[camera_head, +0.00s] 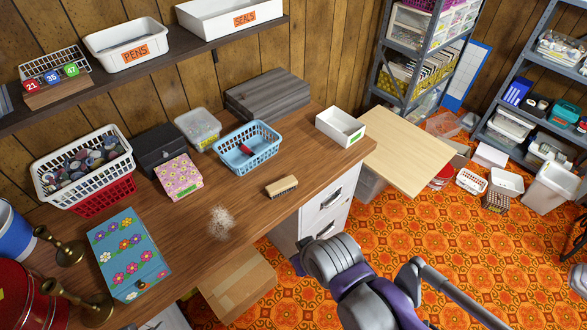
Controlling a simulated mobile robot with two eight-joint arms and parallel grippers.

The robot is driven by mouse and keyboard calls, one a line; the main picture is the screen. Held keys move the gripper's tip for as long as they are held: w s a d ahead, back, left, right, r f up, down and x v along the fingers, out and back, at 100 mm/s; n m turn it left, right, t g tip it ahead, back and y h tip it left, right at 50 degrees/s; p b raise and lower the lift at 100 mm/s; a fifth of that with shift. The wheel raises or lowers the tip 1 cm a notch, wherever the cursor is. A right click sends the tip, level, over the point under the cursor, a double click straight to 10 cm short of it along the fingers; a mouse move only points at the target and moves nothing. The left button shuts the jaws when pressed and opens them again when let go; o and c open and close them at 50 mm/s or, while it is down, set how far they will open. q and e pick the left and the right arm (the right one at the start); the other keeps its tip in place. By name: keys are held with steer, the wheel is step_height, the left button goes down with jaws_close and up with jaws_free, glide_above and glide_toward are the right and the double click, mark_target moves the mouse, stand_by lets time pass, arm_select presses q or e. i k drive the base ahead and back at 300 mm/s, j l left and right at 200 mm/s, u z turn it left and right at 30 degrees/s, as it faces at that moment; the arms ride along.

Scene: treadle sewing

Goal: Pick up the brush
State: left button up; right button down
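The brush (282,186) has a light wooden back and dark bristles. It lies on the brown wooden desk (215,262) near its front edge, right of a small pile of pale crumbs or dust (221,222). Nothing touches the brush. Neither of my grippers shows in the head view.
A blue basket (247,147) with a red item stands behind the brush. A white open box (340,126) is at the desk's right end. A flowered blue box (128,254) lies at the left.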

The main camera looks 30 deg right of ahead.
mark_target(274, 190)
steer(key=z, duration=0.9)
